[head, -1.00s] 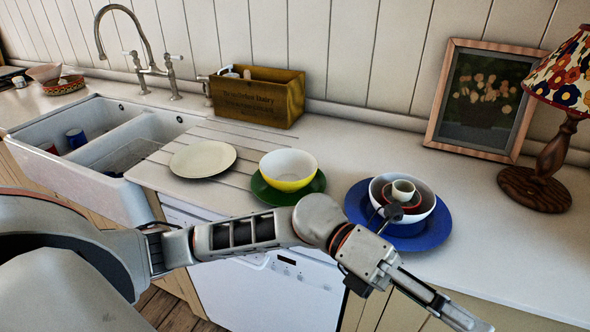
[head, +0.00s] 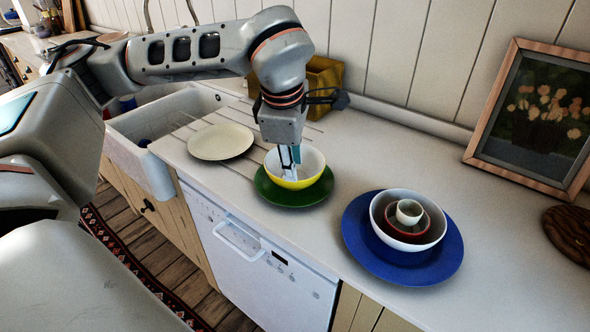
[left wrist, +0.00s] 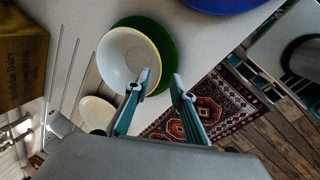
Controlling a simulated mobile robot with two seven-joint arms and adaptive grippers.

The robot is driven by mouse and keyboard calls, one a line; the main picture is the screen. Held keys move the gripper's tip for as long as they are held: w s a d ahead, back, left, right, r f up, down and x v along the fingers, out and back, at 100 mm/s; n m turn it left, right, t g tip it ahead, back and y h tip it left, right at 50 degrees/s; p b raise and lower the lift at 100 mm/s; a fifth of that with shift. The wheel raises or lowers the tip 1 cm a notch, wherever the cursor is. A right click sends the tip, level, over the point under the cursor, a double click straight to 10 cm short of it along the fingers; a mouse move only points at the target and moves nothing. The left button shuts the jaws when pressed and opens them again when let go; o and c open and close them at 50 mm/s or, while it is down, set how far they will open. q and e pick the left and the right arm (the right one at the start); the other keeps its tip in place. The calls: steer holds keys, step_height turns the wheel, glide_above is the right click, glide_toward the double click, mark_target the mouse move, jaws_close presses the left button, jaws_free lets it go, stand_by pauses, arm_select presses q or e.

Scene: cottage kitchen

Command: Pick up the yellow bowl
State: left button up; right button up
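The yellow bowl (head: 312,162), white inside, stands upright on a green plate (head: 268,192) on the counter. My left gripper (head: 289,172) points down at the bowl's near side, partly covering it in the head view. In the left wrist view the bowl (left wrist: 118,52) and green plate (left wrist: 163,40) lie just beyond the fingertips. The left gripper (left wrist: 161,80) is open there, one finger over the bowl's inside and the other past its rim, over the plate's edge. Whether either finger touches the bowl cannot be told. My right gripper is in neither view.
A cream plate (head: 220,141) lies left of the green plate. A blue plate (head: 430,268) with nested bowls (head: 390,235) stands to the right. A wooden box (head: 325,80) is behind, partly hidden by my arm. The sink (head: 150,180) is at left.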

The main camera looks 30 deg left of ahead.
arm_select(q)
steer(key=x, duration=0.4)
steer(key=a+x, duration=0.1)
steer(key=x, duration=0.1)
steer(key=shift+s+f, duration=0.15)
steer(key=shift+s, duration=0.1)
steer(key=shift+w+f, duration=0.2)
steer(key=shift+f, duration=0.3)
jaws_close()
